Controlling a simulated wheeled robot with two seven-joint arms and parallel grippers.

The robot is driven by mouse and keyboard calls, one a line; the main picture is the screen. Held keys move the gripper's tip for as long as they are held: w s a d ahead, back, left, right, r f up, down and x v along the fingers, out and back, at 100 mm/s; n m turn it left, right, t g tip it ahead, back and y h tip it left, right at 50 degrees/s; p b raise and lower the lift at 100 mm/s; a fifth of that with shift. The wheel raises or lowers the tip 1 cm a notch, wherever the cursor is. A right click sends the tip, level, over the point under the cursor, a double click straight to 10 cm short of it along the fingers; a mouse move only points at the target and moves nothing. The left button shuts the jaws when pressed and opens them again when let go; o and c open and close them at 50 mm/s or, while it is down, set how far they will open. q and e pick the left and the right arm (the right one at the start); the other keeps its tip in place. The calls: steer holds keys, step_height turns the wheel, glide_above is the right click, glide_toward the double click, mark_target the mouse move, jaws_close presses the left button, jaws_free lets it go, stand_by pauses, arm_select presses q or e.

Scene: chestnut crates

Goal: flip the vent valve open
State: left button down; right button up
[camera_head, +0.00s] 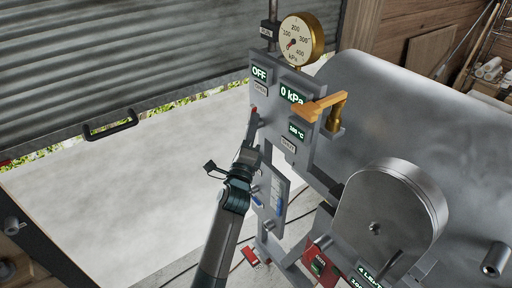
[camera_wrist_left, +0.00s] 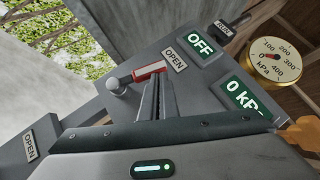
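A small lever with a red grip (camera_wrist_left: 149,70) and a pale ball end sits on the grey panel (camera_wrist_left: 205,80) beside an OPEN label (camera_wrist_left: 174,59); I cannot read whether it is the vent valve. Its red part also shows in the head view (camera_head: 254,109). My left gripper (camera_wrist_left: 162,82) has its fingers together, with the tips right at the red grip; I cannot tell whether they touch. It shows in the head view (camera_head: 252,128) in front of the panel's left edge. An orange handle (camera_head: 318,105) on a brass valve stands out at the panel's right. My right gripper is not in view.
The panel shows an OFF display (camera_head: 260,74) and a 0 kPa display (camera_head: 293,93). A brass pressure gauge (camera_head: 302,40) stands above. A large metal tank (camera_head: 400,110) with a round door (camera_head: 385,215) fills the right. The area left of the panel is open.

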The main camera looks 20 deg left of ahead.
arm_select(q)
steer(key=shift+w+a+r, duration=0.55)
steer(key=shift+a+r, duration=0.05)
steer(key=shift+r, duration=0.15)
steer(key=shift+a+r, duration=0.1)
steer(key=shift+r, duration=0.15)
